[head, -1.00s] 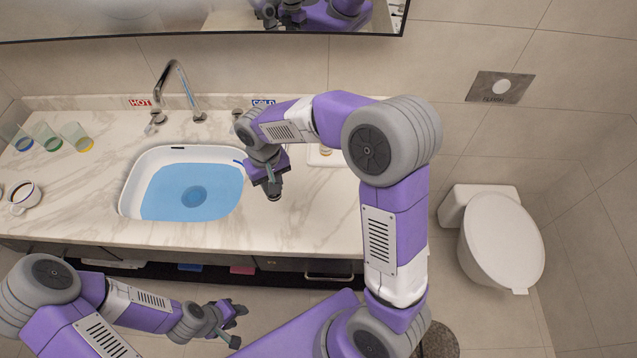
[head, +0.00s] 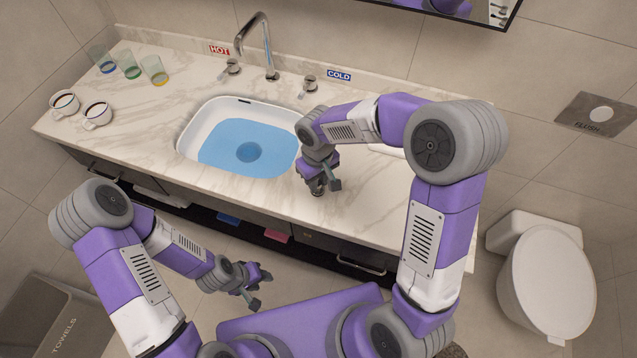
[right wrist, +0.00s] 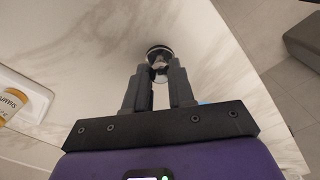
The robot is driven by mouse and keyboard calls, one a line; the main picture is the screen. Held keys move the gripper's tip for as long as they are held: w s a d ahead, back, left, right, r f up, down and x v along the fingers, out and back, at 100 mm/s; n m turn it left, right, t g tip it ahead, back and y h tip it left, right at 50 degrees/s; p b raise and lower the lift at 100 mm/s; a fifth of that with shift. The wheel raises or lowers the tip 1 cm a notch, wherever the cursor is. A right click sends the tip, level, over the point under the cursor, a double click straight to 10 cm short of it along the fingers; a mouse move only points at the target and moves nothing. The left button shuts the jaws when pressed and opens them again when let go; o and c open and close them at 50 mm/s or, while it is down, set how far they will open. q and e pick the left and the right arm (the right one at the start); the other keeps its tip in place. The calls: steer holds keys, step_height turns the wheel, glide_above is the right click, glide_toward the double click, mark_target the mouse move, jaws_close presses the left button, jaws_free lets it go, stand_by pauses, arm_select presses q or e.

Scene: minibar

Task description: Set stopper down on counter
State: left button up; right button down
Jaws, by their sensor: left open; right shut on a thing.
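The stopper (right wrist: 159,51) is a small dark-rimmed disc with a shiny top in the right wrist view. My right gripper (head: 318,188) is shut on it, and its fingers (right wrist: 160,72) close around the stopper's upper part. It points down at the marble counter (head: 350,215), just right of the sink. The stopper is low over the counter; I cannot tell whether it touches. In the head view the gripper mostly hides it. My left gripper (head: 258,285) is open and empty, in front of the counter and below its top.
The white sink (head: 187,140) holds blue water, with the tap (head: 268,45) behind it. Cups (head: 97,113) and tinted glasses (head: 154,70) stand at the counter's left end. A tray with a labelled bottle (right wrist: 12,103) lies left in the wrist view. Counter around the stopper is clear.

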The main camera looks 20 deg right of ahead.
steer(key=shift+f, duration=0.8)
steer(key=shift+r, duration=0.1)
steer(key=c, duration=1.4)
jaws_free()
steer(key=shift+f, duration=0.2)
steer(key=o, duration=0.4)
steer(key=shift+o, duration=0.2)
steer(key=shift+r, duration=0.1)
step_height(320, 180, up, 12)
steer(key=p, duration=0.2)
